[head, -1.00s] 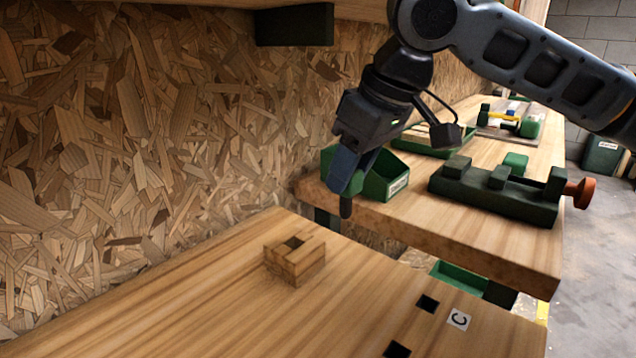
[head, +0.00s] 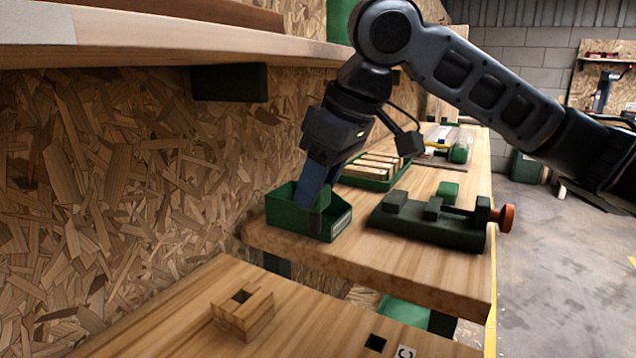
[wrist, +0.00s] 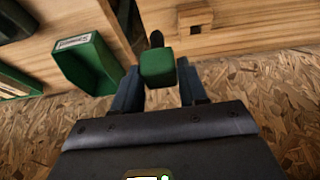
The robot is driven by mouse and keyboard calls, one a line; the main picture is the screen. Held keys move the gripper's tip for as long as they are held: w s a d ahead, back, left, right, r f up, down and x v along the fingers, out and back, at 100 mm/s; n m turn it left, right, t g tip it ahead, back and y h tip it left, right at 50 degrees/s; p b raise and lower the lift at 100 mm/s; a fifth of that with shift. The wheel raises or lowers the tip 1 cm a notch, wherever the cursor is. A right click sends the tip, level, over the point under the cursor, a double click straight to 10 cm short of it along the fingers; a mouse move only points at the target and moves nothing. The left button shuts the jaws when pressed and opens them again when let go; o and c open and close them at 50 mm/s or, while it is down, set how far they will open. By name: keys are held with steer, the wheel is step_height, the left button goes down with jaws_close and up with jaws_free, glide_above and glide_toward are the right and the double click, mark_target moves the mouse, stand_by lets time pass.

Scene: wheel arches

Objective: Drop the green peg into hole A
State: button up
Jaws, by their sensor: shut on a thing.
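My gripper (head: 314,192) is shut on the green peg (wrist: 157,68), whose square end shows between the two fingers in the wrist view. In the head view the peg's dark lower end (head: 319,203) shows at the fingertips, pointing down, with the green bin behind it. A small wooden block with a square opening (head: 243,313) sits on the near bench, below and left of my gripper; it also shows in the wrist view (wrist: 195,17). A square hole (head: 375,343) lies beside a label C (head: 405,352). No label A is visible.
The far bench (head: 385,265) carries a green bin (head: 283,219), a green tray of wooden strips (head: 376,181) and a dark green vise (head: 430,222) with an orange knob. A shelf (head: 150,36) overhangs at upper left. A gap separates the benches.

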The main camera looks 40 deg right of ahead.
steer(key=shift+r+p, duration=1.75)
steer(key=shift+r, duration=0.25)
steer(key=shift+d, duration=0.15)
